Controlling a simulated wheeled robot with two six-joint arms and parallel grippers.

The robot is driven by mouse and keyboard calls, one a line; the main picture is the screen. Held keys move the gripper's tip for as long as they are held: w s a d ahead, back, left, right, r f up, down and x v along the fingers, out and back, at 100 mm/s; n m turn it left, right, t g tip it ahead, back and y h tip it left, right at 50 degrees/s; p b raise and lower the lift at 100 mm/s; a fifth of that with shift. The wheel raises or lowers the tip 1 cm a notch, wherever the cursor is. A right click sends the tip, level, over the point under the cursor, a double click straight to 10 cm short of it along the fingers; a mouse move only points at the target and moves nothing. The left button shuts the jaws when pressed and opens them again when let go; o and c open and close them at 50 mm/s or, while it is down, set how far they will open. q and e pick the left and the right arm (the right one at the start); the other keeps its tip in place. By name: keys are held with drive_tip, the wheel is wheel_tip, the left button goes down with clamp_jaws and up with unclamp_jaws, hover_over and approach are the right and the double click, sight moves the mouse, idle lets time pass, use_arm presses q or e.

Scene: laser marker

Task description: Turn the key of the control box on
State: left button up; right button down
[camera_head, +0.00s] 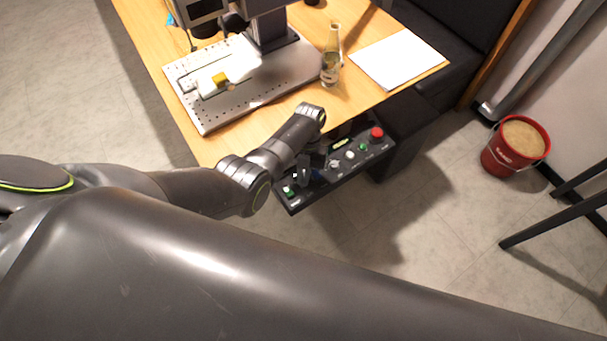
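The control box (318,188) is a black panel below the table's front edge, with a red button (376,134) at its right end, a green one (289,191) at its left end and several small white and green controls between. My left arm reaches in from the left, and my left gripper (304,176) is over the left half of the panel. Its fingers are dark against the black box, so I cannot tell whether they are open or touch anything. The key does not show clearly; the gripper and wrist may cover it. My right gripper is not in view.
Above the box is the wooden table (225,146) with the marker's perforated metal plate (210,118), a glass bottle (331,65) and a white sheet (398,59). A red bucket (513,152) stands on the floor at right. The floor before the box is clear.

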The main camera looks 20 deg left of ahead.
use_arm(q)
drive_tip(key=o, duration=0.4)
drive_tip(key=p+v, duration=0.1)
drive_tip(key=v, duration=1.6)
drive_tip(key=shift+r+p, duration=0.2)
drive_tip(key=shift+p, duration=0.1)
drive_tip(key=shift+w, duration=0.1)
